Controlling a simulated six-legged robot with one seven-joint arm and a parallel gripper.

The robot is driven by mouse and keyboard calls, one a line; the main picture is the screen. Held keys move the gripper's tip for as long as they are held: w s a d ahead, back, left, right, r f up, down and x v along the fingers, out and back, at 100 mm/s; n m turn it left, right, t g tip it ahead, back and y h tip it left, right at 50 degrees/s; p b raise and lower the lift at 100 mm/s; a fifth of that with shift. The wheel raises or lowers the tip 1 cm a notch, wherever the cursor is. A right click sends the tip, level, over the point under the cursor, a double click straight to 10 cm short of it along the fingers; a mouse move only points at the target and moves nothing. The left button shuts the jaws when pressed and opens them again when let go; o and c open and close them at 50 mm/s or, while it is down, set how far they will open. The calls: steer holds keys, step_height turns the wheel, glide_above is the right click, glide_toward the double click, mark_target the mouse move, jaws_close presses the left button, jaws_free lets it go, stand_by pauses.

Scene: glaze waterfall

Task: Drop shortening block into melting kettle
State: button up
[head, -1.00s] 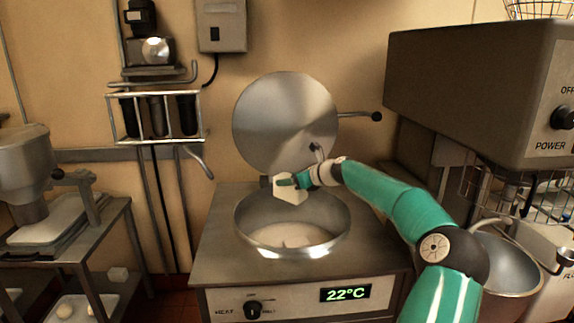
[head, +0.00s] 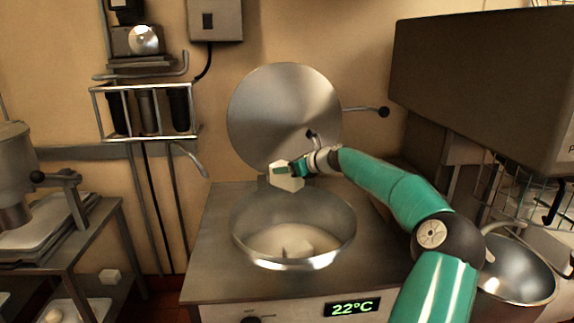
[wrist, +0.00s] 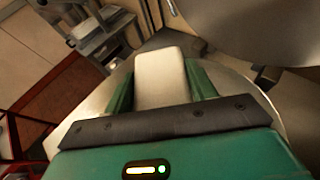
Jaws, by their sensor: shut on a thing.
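The shortening block, off-white (wrist: 160,78), is held between the two green fingers of my gripper in the wrist view. In the head view the block (head: 284,183) hangs from my gripper (head: 293,171), above the back part of the kettle opening. My gripper is shut on it. The melting kettle (head: 247,243) is a round steel bowl set in a steel counter. Its round lid (head: 285,110) stands open behind it. Pale material (head: 291,243) with a lump lies in the kettle's bottom.
The counter's front panel carries a green 22°C display (head: 351,308). A large grey machine (head: 480,90) stands at upper right, with a steel bowl (head: 520,275) below it. A steel table with a press (head: 20,165) stands at left.

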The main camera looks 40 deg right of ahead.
step_height(320, 180, down, 6)
steer(key=shift+d, duration=0.25)
stand_by(0.4)
steer(key=shift+w+f, duration=0.1)
steer(key=shift+w, duration=0.05)
steer(key=o, duration=1.4)
steer(key=v, duration=1.3)
steer(key=shift+s+r, duration=0.25)
steer(key=shift+s, duration=0.1)
